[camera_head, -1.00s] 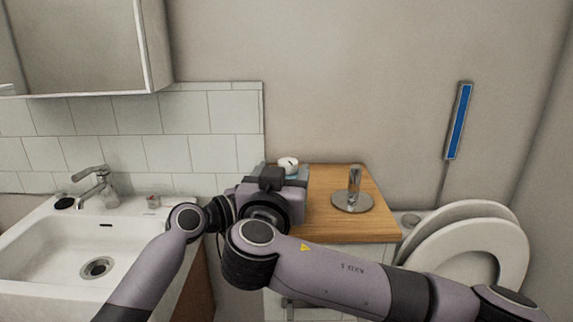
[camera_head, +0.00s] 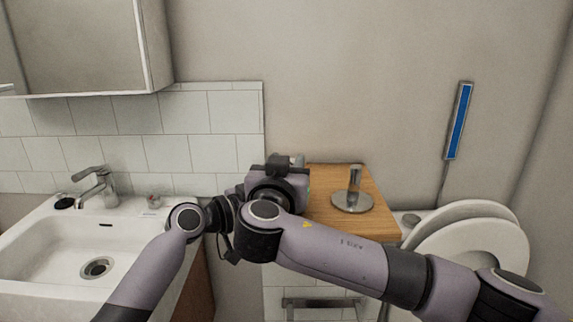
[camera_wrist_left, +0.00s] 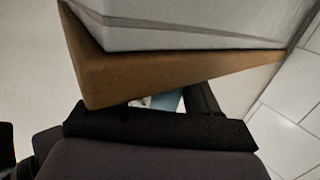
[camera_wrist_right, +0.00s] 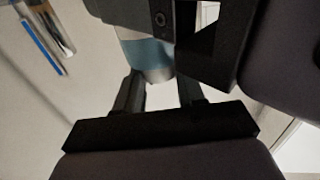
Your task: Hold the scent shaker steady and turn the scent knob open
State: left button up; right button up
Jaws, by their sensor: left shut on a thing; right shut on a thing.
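The scent shaker has a light blue body that shows in the right wrist view (camera_wrist_right: 147,52), with a pale rounded end below it. A small blue part also shows in the left wrist view (camera_wrist_left: 167,100). In the head view my arms hide it, and its knob cannot be made out clearly. My left gripper (camera_wrist_right: 180,35) is shut on the shaker's body from the side. My right gripper (camera_wrist_right: 160,82) has a finger on either side of the pale end and is shut on it; the exact contact is partly hidden.
A wooden-topped cabinet (camera_head: 350,220) carries a chrome stand (camera_head: 353,192) right of the grippers. A sink with a faucet (camera_head: 95,182) is at left, and a raised toilet seat (camera_head: 470,250) at right. A tiled wall (camera_head: 200,150) stands close behind.

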jog(key=shift+s+a, duration=0.1)
jog(key=shift+a, duration=0.05)
jog(key=shift+s+a+f+n+y, duration=0.15)
jog(key=shift+a+n+y, duration=0.15)
jog(key=shift+y, duration=0.25)
jog(key=shift+s+a+r+n+y, duration=0.1)
jog(key=shift+a+n+y, duration=0.2)
jog(key=shift+y, duration=0.25)
jog(key=shift+w+d+f+n+y, duration=0.1)
jog(key=shift+w+d+n+y, duration=0.15)
jog(key=shift+d+n+y, duration=0.75)
jog(key=shift+n+y, duration=0.2)
jog(key=shift+y, duration=0.5)
jog(key=n+y, duration=0.1)
jog(key=n+g+y, duration=0.1)
jog(key=y, duration=0.1)
jog(key=n+y, duration=0.1)
jog(key=y, duration=0.1)
jog(key=shift+w+d+n+g, duration=0.2)
jog(key=shift+d+n+g, duration=0.15)
jog(key=shift+n+g, duration=0.05)
jog(key=shift+n+g+y, duration=1.3)
jog(key=shift+n+y, duration=0.1)
jog(key=shift+y, duration=1)
